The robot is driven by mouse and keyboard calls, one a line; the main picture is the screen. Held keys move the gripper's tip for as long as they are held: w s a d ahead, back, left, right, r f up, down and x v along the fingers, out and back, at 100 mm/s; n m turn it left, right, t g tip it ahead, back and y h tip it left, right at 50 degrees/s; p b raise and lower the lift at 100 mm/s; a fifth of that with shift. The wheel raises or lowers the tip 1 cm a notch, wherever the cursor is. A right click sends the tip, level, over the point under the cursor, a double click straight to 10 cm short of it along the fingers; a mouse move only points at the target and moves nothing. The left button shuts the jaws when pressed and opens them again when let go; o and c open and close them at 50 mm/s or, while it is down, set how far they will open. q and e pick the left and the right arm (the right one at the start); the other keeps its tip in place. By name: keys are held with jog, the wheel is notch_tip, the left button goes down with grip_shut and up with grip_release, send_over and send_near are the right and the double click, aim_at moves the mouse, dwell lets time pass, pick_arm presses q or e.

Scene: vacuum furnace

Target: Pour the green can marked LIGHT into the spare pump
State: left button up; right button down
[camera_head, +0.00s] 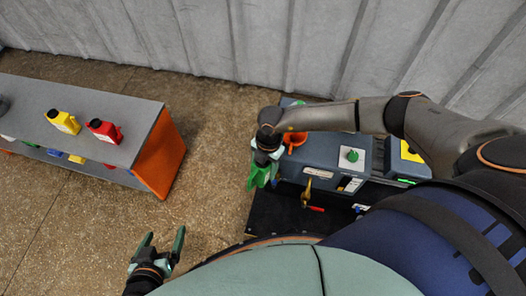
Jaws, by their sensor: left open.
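My left gripper (160,243) is open and empty, low in the view above the bare floor. My right arm reaches in from the right, across the top of a blue-grey pump (325,150). Its gripper (266,155) points down at the pump's left side and appears shut on a bright green can (261,176). The can is partly hidden by the gripper, and no marking on it is readable. An orange funnel (296,139) stands on the pump, just right of the gripper. I cannot read which unit is the spare pump.
A grey-topped shelf (55,95) with an orange end stands at left. It bears a yellow can (64,122) and a red can (104,130). A brass tap (306,192) and red handle (316,209) stick out from the pump. The floor between is clear.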

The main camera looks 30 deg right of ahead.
pick_arm(q)
jog(key=shift+s+a+f+b, duration=0.1)
jog(key=shift+a+f+b, duration=0.15)
jog(key=shift+f+b, duration=0.95)
pick_arm(e)
jog(key=shift+w+d+f, duration=0.2)
jog(key=shift+w+d, duration=0.1)
jog(key=shift+d, duration=0.2)
jog(key=shift+w+d+f, duration=0.2)
jog(key=shift+w+d, duration=0.1)
jog(key=shift+d, duration=0.15)
pick_arm(q)
jog(key=shift+w+r, duration=0.2)
jog(key=shift+r, duration=0.15)
jog(key=shift+w+a+r+t+b, duration=0.2)
jog(key=shift+w+r+t+b, duration=0.95)
jog(key=shift+w+r+t, duration=0.55)
pick_arm(e)
jog(key=shift+w+d+f+y, duration=0.15)
jog(key=shift+w+d, duration=0.05)
jog(key=shift+d, duration=0.15)
jog(key=shift+w+d+f+y, duration=0.1)
jog(key=shift+w+d+y, duration=0.1)
jog(key=shift+d, duration=0.15)
